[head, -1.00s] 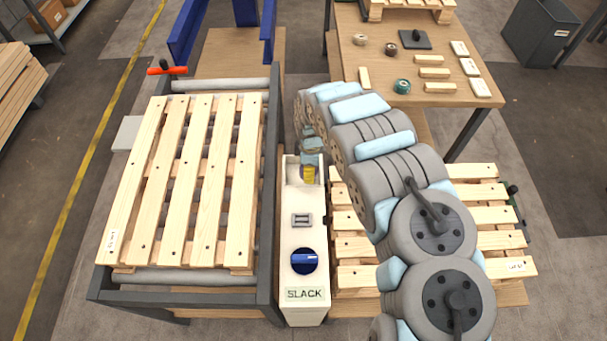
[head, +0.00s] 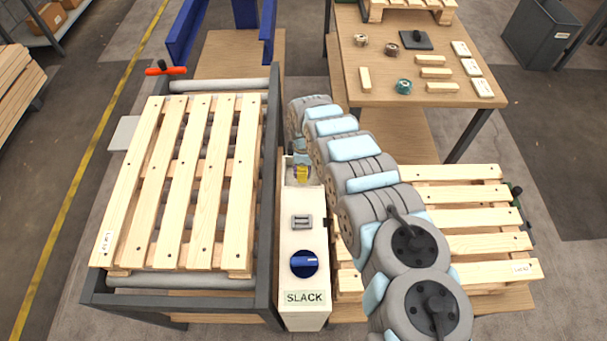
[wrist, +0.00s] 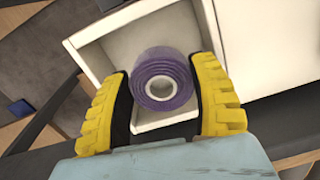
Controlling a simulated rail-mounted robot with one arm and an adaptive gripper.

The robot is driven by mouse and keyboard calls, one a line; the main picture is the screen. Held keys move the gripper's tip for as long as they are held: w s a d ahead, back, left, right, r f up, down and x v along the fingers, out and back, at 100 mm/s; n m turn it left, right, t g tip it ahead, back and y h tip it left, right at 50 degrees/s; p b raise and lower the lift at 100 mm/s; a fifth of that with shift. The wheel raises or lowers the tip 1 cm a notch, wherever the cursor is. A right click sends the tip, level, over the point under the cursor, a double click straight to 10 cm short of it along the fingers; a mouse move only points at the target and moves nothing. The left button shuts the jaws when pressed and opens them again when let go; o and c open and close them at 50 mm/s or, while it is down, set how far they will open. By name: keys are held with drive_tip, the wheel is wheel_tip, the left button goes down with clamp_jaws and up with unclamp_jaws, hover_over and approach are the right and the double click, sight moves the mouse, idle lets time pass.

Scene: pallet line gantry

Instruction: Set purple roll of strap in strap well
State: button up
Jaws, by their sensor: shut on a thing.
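The purple roll of strap (wrist: 163,79) has a white core and sits between the yellow fingers of my gripper (wrist: 164,95) in the wrist view. My gripper is shut on it. Behind the roll is the open square strap well (wrist: 97,58), with white walls. The roll appears within the well's outline; I cannot tell whether it touches the floor. The roll is mostly hidden there by my gripper and arm.
The white unit carries a blue knob (head: 304,263) and a SLACK label (head: 305,297). A slatted pallet (head: 180,180) lies on the framed conveyor to the left, another pallet (head: 480,243) to the right. The back table (head: 440,108) holds several rolls and blocks.

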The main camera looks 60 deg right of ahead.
drive_tip(key=shift+w+d+f, duration=0.15)
drive_tip(key=shift+w+f, duration=0.05)
drive_tip(key=shift+f, duration=0.15)
drive_tip(key=shift+s+f+b, duration=0.1)
drive_tip(key=shift+f+b, duration=0.75)
drive_tip(key=shift+f, duration=0.55)
drive_tip(key=shift+f, duration=0.15)
drive_tip(key=o, duration=0.9)
drive_tip(key=shift+o, duration=0.2)
drive_tip(key=shift+r+p, duration=0.85)
drive_tip(key=shift+r, duration=1.05)
drive_tip(key=shift+r+p, duration=1.05)
drive_tip(key=shift+r, duration=3.2)
